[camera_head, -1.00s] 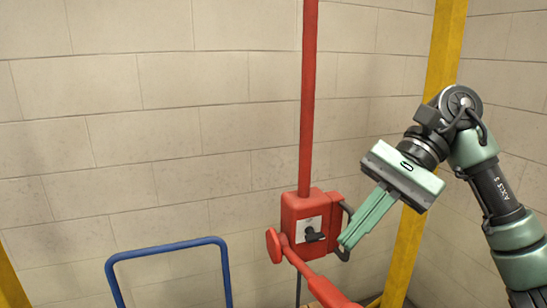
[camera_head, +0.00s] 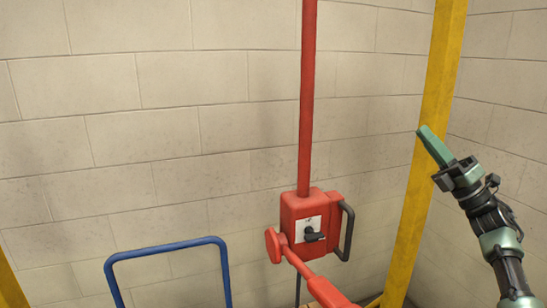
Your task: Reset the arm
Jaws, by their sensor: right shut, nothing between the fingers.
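My right arm comes in from the lower right of the head view. Its right gripper (camera_head: 434,146) is shut and empty, tips pointing up and to the left, in front of the yellow post (camera_head: 440,75) as seen from here. It is well apart from the red box (camera_head: 302,218), which has a black knob (camera_head: 313,235) on a pale plate and a black side handle (camera_head: 346,231). My left gripper is not in view.
A red vertical pole (camera_head: 307,95) rises from the red box. A red arm with a round end (camera_head: 273,245) stands in front of the box. A blue tubular frame (camera_head: 166,247) stands at lower left. A pale block wall (camera_head: 150,110) closes the back.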

